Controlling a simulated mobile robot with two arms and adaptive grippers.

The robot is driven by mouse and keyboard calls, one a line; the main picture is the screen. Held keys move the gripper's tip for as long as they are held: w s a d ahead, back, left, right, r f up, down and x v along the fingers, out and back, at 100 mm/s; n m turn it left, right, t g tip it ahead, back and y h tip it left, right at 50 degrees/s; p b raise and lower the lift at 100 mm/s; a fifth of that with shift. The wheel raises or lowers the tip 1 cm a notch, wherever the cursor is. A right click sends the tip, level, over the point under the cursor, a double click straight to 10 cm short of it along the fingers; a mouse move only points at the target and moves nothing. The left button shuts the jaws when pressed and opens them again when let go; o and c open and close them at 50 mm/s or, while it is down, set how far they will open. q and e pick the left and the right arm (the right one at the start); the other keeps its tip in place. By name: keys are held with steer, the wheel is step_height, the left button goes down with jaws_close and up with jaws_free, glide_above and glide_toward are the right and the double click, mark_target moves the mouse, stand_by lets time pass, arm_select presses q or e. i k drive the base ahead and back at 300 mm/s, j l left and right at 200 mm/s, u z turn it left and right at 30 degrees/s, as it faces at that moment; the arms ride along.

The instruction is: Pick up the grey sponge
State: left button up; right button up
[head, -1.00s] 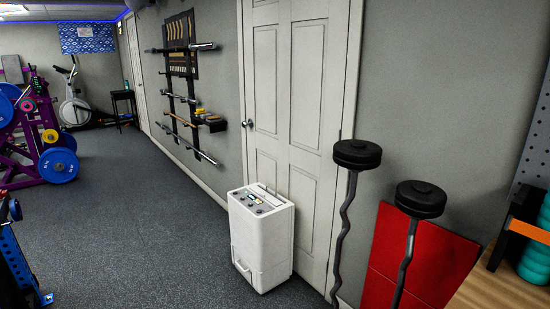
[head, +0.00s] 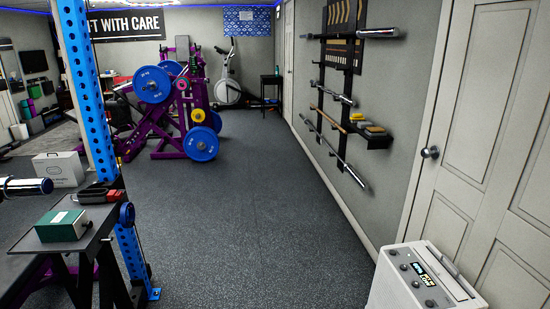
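I cannot make out a grey sponge for certain. A small black wall shelf (head: 376,141) on the right wall holds a yellow item (head: 357,116) and a few small brownish or greyish blocks (head: 373,129). They are too small to tell whether one is the sponge. Neither of my grippers is in view.
A white appliance (head: 424,278) stands by the white door (head: 478,120) at lower right. A blue rack post (head: 88,95) and a black stand with a green box (head: 62,225) are on the left. A purple weight machine (head: 180,140) stands further back. The middle floor (head: 245,215) is clear.

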mark_target(362, 125)
steer(key=i+u, duration=0.1)
steer(key=i, duration=1.85)
